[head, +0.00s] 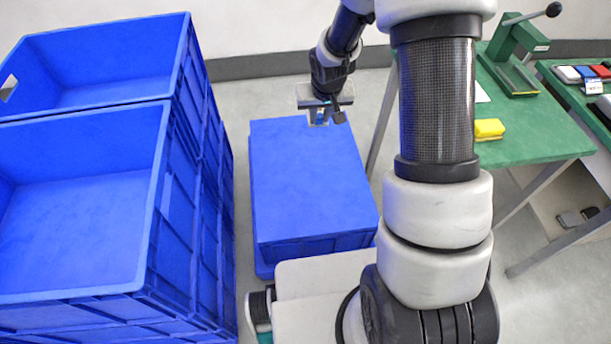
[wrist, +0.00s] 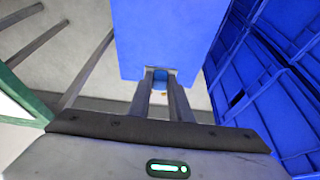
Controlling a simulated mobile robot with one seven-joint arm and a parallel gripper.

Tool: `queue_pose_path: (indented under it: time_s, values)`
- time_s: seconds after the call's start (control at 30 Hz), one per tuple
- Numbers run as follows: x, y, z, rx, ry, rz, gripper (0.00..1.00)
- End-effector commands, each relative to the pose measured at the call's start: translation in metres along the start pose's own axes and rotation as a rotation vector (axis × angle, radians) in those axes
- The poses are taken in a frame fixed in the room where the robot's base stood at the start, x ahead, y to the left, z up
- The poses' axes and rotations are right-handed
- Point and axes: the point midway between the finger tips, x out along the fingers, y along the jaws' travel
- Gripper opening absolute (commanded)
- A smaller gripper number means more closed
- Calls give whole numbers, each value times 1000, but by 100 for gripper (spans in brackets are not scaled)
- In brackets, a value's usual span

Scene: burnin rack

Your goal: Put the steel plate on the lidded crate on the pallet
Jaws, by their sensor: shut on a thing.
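The lidded crate (head: 305,185) is blue with a flat, bare top and stands low on the floor, on a blue base edge (head: 263,268) that looks like the pallet. It also shows in the wrist view (wrist: 165,35). My gripper (head: 319,121) is above the far end of the lid in the head view, pointing down. In the wrist view its two fingers (wrist: 160,76) are close together on a small blue-grey piece (wrist: 160,78). The piece is mostly hidden, and I cannot tell for certain that it is the steel plate. I see no other steel plate.
Tall stacked blue crates (head: 85,215), open at the top, stand close on the left. A green table (head: 535,135) with a yellow block (head: 489,129) and a green lever press (head: 512,60) stands on the right. Grey floor shows between the crates and table.

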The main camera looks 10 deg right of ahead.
Motion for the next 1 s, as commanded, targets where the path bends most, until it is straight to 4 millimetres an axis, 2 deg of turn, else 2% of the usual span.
queue_pose_path:
  time_s: [0.03,0.1,0.2,0.3,0.4,0.8,1.0]
  values:
    - [50,1,14,2,-7,3,0]
    - [95,4,23,7,-7,3,0]
    - [153,8,37,8,-6,2,0]
    - [201,14,50,5,-4,0,0]
    - [235,18,60,-2,-2,-3,0]
    - [303,22,86,-13,-1,-8,0]
    - [323,22,94,-13,1,-8,0]
